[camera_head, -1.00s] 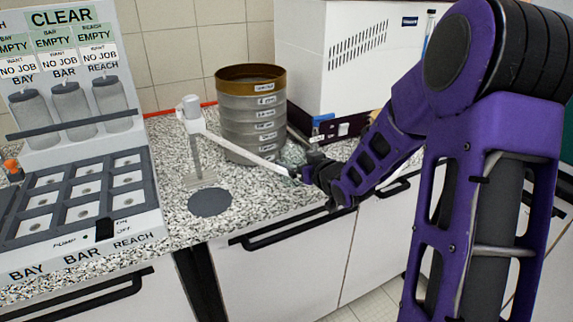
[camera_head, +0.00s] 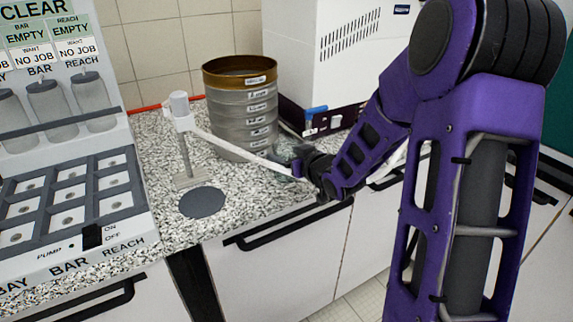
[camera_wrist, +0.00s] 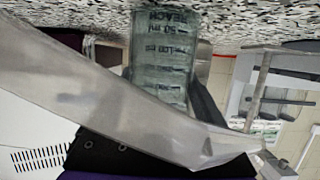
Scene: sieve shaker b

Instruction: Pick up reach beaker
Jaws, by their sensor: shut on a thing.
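The reach beaker (camera_wrist: 160,70) is clear, ribbed glass with dark volume marks and lettering that appears to read REACH. It shows upside down in the wrist view, partly hidden by a pale bar (camera_wrist: 95,85) crossing in front. In the head view the beaker (camera_head: 285,153) is a small glassy shape on or just above the speckled counter, right of the sieve stack. My gripper (camera_head: 303,163) is shut on it, its dark fingers beside the glass. The head view does not show whether the base touches the counter.
A white-armed stand (camera_head: 181,140) reaches its long bar (camera_head: 235,146) across to the gripper, very close to it. The sieve stack (camera_head: 240,110) and white cabinet (camera_head: 330,55) stand behind. A dark round pad (camera_head: 202,202) lies in front. The labelled rack (camera_head: 65,200) is at left.

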